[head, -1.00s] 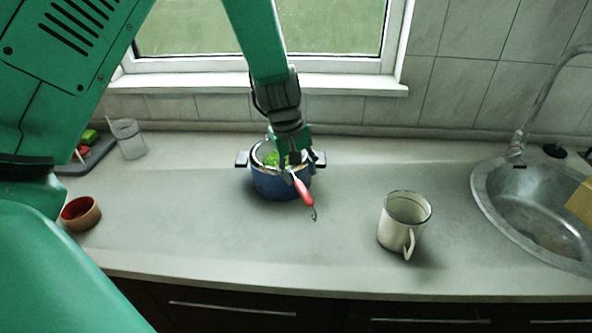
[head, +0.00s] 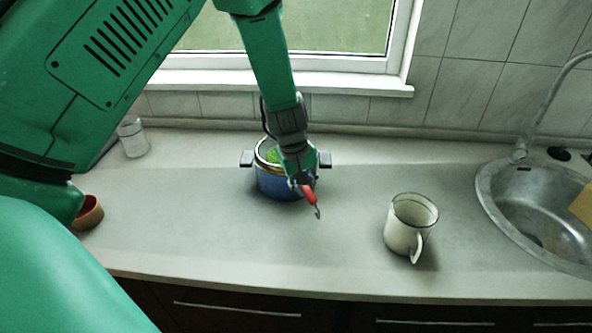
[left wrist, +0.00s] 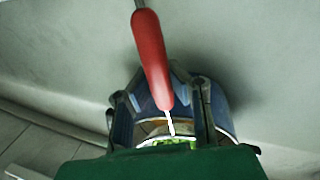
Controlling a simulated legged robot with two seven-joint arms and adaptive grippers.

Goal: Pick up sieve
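The sieve has a red handle (head: 309,195) with a metal hook at its end. The handle slants out over the front rim of a blue pot (head: 272,184). The sieve's bowl is mostly hidden by my gripper and the pot. My left gripper (head: 302,183) is at the pot's front right rim, beside the handle. In the left wrist view the red handle (left wrist: 150,60) runs between the two spread fingers of my left gripper (left wrist: 160,92), with gaps visible on both sides. Green contents (head: 273,156) show inside the pot. My right gripper is not in view.
A cream mug (head: 405,226) stands to the right of the pot. A metal sink (head: 492,190) is at the far right. A clear cup (head: 132,140) and a brown bowl (head: 90,214) are at the left. Counter in front of the pot is clear.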

